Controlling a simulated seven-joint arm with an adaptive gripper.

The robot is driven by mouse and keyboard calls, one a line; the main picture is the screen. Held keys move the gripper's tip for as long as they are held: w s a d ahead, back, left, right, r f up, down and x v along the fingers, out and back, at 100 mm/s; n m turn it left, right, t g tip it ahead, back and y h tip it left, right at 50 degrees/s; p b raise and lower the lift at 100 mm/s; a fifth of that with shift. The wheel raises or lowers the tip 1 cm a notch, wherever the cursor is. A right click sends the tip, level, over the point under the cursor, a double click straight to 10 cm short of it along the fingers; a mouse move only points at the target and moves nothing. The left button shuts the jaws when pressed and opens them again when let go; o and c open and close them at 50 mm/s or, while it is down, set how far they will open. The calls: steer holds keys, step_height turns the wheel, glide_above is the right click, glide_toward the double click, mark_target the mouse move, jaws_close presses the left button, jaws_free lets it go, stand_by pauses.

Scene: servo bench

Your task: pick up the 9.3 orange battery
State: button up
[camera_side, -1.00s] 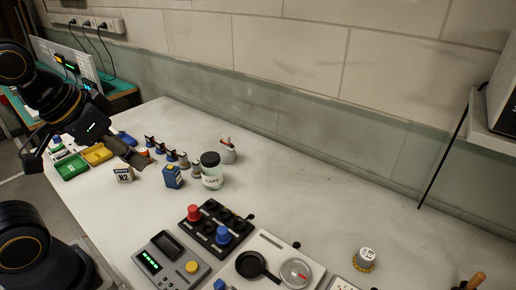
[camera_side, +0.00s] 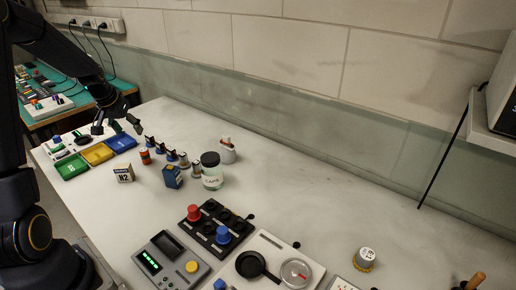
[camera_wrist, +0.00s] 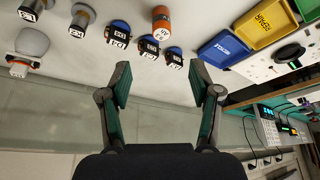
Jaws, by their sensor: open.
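The orange battery (camera_side: 145,157) stands on the bench at the near left end of a row of small parts. In the wrist view it is an orange cylinder (camera_wrist: 161,18) with a white label, near the top edge; I cannot read the label surely. My gripper (camera_side: 117,128) is open and empty, above the back left of the bench, up and left of the battery. In the wrist view the spread fingers (camera_wrist: 160,78) lie below the battery in the picture, with nothing between them.
Blue-and-black labelled parts (camera_wrist: 148,47) stand close around the battery. Green (camera_side: 72,170), yellow (camera_side: 97,154) and blue (camera_side: 121,143) bins lie to its left. A box marked N2 (camera_side: 124,173), a blue box (camera_side: 172,177) and a dark-lidded jar (camera_side: 212,180) stand nearby. The bench's right half has free room.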

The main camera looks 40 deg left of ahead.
mark_target(143, 150)
steer(key=x, duration=1.1)
steer(key=shift+s, duration=0.1)
steer(key=x, duration=0.5)
steer(key=shift+a+f, duration=0.1)
steer(key=shift+a, duration=0.1)
jaws_close()
